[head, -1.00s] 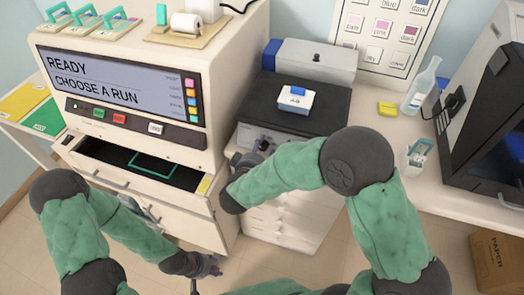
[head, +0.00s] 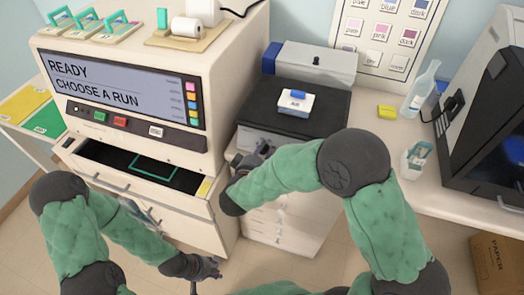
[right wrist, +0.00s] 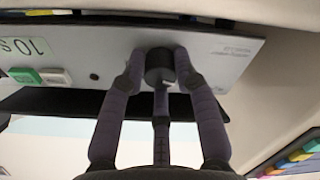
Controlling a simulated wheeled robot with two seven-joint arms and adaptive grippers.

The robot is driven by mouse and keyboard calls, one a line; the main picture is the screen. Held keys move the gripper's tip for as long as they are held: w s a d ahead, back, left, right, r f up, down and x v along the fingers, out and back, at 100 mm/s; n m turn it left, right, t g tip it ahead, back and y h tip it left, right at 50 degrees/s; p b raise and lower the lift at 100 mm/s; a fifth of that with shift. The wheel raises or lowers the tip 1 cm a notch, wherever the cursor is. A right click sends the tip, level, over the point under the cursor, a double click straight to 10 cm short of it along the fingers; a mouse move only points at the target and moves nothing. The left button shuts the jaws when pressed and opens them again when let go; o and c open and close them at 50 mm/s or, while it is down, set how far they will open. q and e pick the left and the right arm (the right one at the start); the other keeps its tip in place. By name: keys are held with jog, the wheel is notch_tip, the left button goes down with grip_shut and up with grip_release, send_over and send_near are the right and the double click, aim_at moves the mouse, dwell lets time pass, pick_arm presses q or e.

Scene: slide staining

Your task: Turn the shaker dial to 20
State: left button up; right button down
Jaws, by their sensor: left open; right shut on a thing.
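The shaker (head: 318,108) has a black top and a grey front, and stands on the counter in the middle of the head view. Its dial is a dark round knob (right wrist: 160,66) on a pale grey panel in the right wrist view. My right gripper (right wrist: 160,75) is shut on the dial, with fingers on both sides of it. In the head view my right gripper (head: 262,150) is at the shaker's front, partly behind my arm. Small print beside the dial is too blurred to read, and no pointer is clear. My left gripper (head: 213,268) is open and empty, low in front of the drawers.
A white box (head: 296,103) sits on the shaker's top. Green and white buttons (right wrist: 40,76) and a "10 s" label (right wrist: 25,46) are on the dial's panel. Left is a machine (head: 110,92) reading "CHOOSE A RUN", with an open drawer (head: 145,168). A bottle (head: 418,95) stands right.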

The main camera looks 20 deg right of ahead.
jog(key=m+p, duration=0.1)
jog(key=m, duration=0.3)
jog(key=shift+p, duration=0.35)
jog(key=m, duration=0.2)
jog(key=m+p, duration=0.1)
jog(key=m, duration=0.2)
jog(key=shift+a+g+h, duration=0.1)
jog(key=shift+g+h, duration=0.2)
jog(key=m, duration=0.4)
jog(key=shift+f+m+g, duration=0.1)
jog(key=shift+m+g, duration=0.2)
jog(key=shift+m, duration=0.1)
jog(key=m, duration=0.5)
jog(key=shift+m, duration=0.3)
jog(key=c, duration=0.9)
grip_release()
jog(key=shift+w, duration=0.1)
jog(key=shift+c, duration=0.2)
